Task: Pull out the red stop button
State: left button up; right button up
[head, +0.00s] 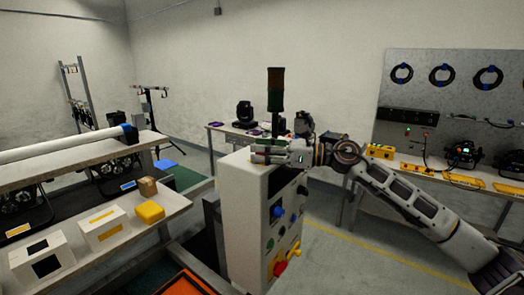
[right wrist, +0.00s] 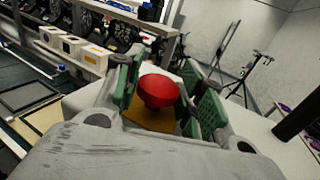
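The red stop button (right wrist: 158,91) is a round mushroom head above a yellow base plate (right wrist: 150,119) in the right wrist view. It stands between the two green-padded fingers of my right gripper (right wrist: 162,88). The fingers look apart, with a gap on the right side of the button; I cannot tell whether the left pad touches it. In the head view my right gripper (head: 268,150) is at the top of the white control box (head: 246,215), and the button is mostly hidden there. My left gripper is not in view.
A dark stack light (head: 275,95) rises behind my right gripper. The box's front carries a blue knob (head: 278,211) and a red-and-yellow switch (head: 280,267). A shelf with boxes (head: 102,229) stands at left, and a bench (head: 450,176) at right.

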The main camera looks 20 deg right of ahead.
grip_shut()
jog(key=shift+r, duration=0.75)
jog(key=shift+o, duration=1)
grip_release()
jog(key=o, duration=0.3)
jog(key=shift+o, duration=0.2)
jog(key=shift+f, duration=0.1)
jog(key=shift+d, duration=0.1)
jog(key=v, duration=1.1)
jog(key=shift+s+d, duration=0.2)
jog(key=shift+d, duration=0.15)
